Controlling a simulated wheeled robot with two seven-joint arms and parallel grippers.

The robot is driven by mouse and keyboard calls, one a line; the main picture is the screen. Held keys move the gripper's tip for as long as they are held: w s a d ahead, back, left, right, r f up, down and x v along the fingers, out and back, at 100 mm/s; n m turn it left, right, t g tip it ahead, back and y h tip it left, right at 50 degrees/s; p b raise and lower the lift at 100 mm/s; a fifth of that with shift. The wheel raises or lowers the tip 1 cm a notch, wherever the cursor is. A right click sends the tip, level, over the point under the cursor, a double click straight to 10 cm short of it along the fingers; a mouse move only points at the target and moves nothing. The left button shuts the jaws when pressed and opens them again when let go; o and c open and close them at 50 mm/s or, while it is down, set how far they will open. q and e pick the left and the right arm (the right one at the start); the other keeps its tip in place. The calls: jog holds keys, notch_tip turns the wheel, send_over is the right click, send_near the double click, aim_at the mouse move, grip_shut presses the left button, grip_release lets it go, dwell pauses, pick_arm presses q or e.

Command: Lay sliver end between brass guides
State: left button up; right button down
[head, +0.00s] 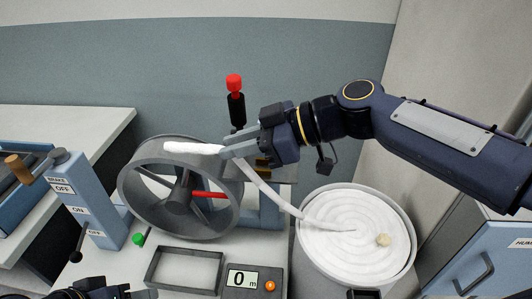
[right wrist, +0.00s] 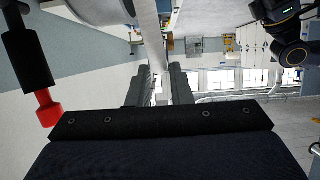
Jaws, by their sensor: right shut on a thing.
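My right gripper (head: 232,148) is shut on the white sliver (head: 192,148), high above the bench beside the drum. The sliver's free end sticks out to the left over the top of the grey drum (head: 130,187). The rest slopes down right into the round can (head: 409,245) of coiled sliver. In the right wrist view the sliver (right wrist: 152,35) passes between the fingers (right wrist: 158,90). A small brass piece (head: 262,162) shows just below my right gripper; the guides are mostly hidden behind it. My left gripper is only partly in view at the bottom left edge.
A black lever with a red knob (head: 234,83) stands behind my right gripper. A blue brake post (head: 87,200) is left of the drum. An empty grey tray (head: 152,268) and a counter reading 0 m (head: 242,278) lie in front.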

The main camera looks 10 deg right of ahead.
jog(key=w+d+f+p, duration=0.3)
jog(key=w+d, duration=0.2)
jog(key=d, duration=0.1)
send_over(285, 170)
jog(key=f, duration=0.5)
jog(key=shift+s+a+f, duration=0.1)
jog(key=shift+s+a, duration=0.2)
jog(key=shift+a, duration=0.1)
jog(key=shift+w+d+f+p, duration=0.3)
jog(key=shift+f+p, duration=0.15)
jog(key=shift+f, duration=0.1)
notch_tip(285, 170, down, 4)
jog(key=shift+d+r, duration=0.15)
jog(key=shift+r, duration=0.1)
jog(key=c, duration=1.3)
grip_release()
